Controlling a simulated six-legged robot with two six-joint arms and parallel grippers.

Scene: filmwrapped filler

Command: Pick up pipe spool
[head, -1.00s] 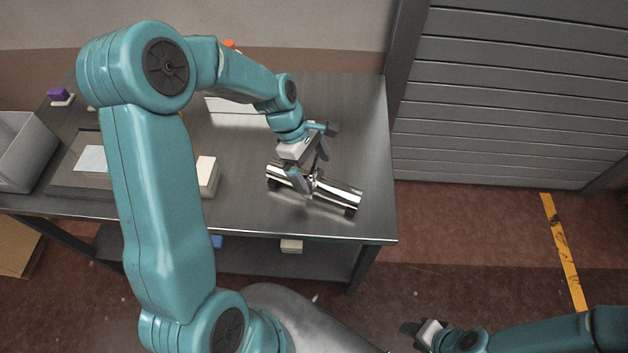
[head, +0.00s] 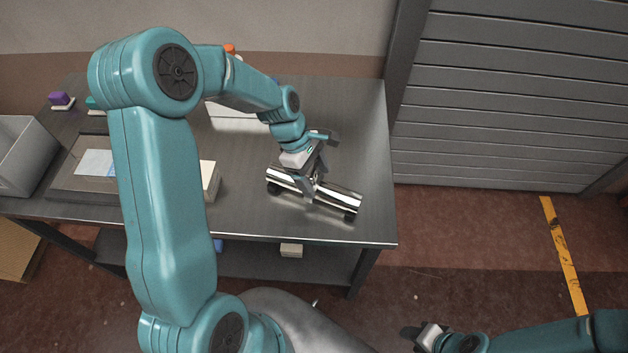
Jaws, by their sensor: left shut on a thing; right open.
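The pipe spool (head: 338,196) is a shiny metal tube with dark ends. It lies slantwise near the right front part of the metal table (head: 365,125). My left gripper (head: 311,187) reaches down from above and is shut on the spool near its middle. The fingers partly hide the spool there. I cannot tell whether the spool is clear of the table. My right gripper (head: 418,334) is open and empty, low in the picture and away from the table.
A grey bin (head: 22,155) stands at the table's left end. A shallow tray (head: 75,185) and a white box (head: 210,180) are left of the spool. The table's right side is bare. A grey shutter (head: 510,100) stands behind on the right.

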